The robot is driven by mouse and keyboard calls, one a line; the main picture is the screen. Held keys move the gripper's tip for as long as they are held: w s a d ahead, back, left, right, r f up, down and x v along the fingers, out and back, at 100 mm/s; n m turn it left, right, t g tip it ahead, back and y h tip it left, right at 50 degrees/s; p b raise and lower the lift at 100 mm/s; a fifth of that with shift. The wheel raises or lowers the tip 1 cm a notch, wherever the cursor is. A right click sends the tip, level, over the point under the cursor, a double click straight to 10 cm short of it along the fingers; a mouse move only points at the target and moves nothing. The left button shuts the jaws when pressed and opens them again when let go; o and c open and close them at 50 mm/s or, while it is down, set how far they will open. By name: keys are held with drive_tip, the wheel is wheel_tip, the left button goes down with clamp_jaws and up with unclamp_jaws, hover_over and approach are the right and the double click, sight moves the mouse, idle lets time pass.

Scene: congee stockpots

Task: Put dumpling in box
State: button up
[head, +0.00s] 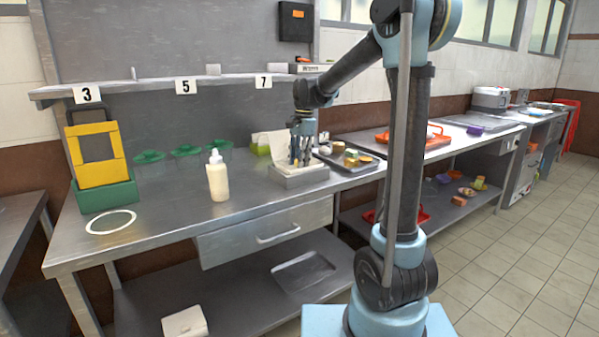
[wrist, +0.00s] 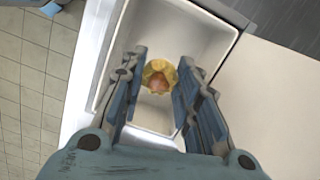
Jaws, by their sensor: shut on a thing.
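My gripper (wrist: 161,85) points down over the open white box (wrist: 194,38) in the wrist view. Its two fingers are shut on the dumpling (wrist: 158,73), a small yellowish piece with a pinkish middle. The dumpling lies between the fingertips, inside the box outline; I cannot tell whether it touches the box floor. In the head view my gripper (head: 301,143) reaches down into the box (head: 300,177), which stands on the steel counter with its lid raised behind.
A tray (head: 371,168) with several food pieces lies just right of the box. A cream squeeze bottle (head: 217,178) stands to the left. Green-lidded containers (head: 186,150) and a yellow frame on a green base (head: 104,193) are farther left. The front-left counter is mostly clear.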

drive_tip(key=shift+f, duration=2.1)
drive_tip(key=shift+f, duration=0.15)
drive_tip(key=o, duration=0.6)
